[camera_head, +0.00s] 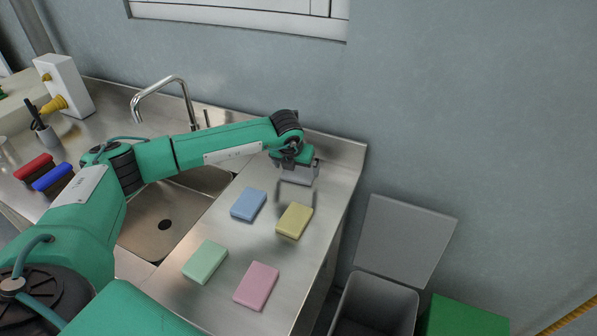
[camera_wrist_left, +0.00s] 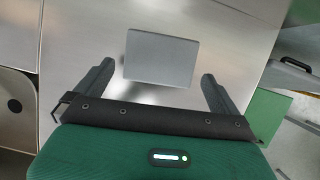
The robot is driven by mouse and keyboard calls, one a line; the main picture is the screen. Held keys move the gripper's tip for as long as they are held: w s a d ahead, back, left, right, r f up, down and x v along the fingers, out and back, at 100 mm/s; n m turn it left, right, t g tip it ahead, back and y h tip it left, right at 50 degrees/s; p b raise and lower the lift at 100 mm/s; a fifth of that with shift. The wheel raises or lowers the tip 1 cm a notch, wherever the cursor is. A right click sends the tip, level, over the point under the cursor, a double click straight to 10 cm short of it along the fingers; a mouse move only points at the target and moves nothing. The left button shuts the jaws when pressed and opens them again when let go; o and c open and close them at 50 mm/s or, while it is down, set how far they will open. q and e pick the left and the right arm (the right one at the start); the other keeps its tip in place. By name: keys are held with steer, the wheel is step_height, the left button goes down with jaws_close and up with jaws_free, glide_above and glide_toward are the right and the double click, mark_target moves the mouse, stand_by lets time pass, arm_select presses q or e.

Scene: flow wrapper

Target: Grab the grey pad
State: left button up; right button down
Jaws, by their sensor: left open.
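The grey pad (camera_wrist_left: 161,59) lies flat on the steel counter in the left wrist view, a plain rectangle slightly turned. My left gripper (camera_wrist_left: 157,74) is open, with one finger on each side of the pad's near part in that picture. No contact shows, and its height above the pad is hard to judge. In the head view my left gripper (camera_head: 296,198) hangs over the back right of the counter, fingers down; I cannot make out the grey pad there. My right gripper is not in view.
Blue (camera_head: 248,204), yellow (camera_head: 294,220), green (camera_head: 205,262) and pink (camera_head: 256,286) pads lie apart on the counter (camera_head: 228,295). A sink (camera_head: 150,236) with a tap (camera_head: 160,84) is left. A grey open bin (camera_head: 377,305) stands beyond the right edge.

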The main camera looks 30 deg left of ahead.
mark_target(299, 174)
arm_select(q)
steer(key=shift+x, duration=1.1)
steer(key=shift+w+f, duration=0.25)
steer(key=shift+f, duration=0.05)
steer(key=c, duration=0.7)
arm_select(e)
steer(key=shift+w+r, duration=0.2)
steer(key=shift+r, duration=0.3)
